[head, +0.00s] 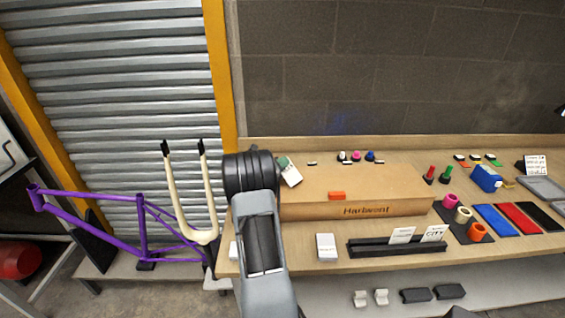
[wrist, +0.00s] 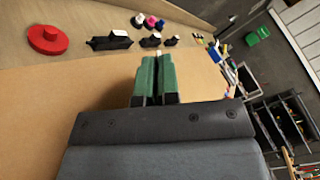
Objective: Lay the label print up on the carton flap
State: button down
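The carton (head: 380,183), a long brown box marked on its front, lies on the bench. Its top also fills the lower left of the wrist view (wrist: 50,100); I cannot make out a separate flap edge. My gripper (head: 284,162) is over the carton's left end. Its green fingers (wrist: 157,78) are close together in the wrist view. A white card, seemingly the label print (head: 292,177), shows at the fingers in the head view. Only a thin white edge shows between the fingertips in the wrist view, and its print is not readable.
A black rack (head: 375,250) with two white cards stands in front, beside a white box (head: 326,247). Coloured spools (head: 357,156) stand behind. A purple bicycle frame (head: 100,215) and cream fork (head: 176,195) are at left.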

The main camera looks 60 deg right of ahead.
jog(key=shift+f, duration=0.45)
jog(key=c, duration=1.3)
grip_release()
jog(key=shift+o, duration=0.2)
jog(key=a+b, duration=0.1)
jog(key=a, duration=0.3)
jog(key=w+a, duration=0.1)
jog(key=a, duration=0.4)
jog(key=w+a+b, duration=0.1)
jog(key=a, duration=0.3)
jog(key=shift+w+a+b, duration=0.1)
jog(key=shift+a+b, duration=0.2)
jog(key=shift+a, duration=0.05)
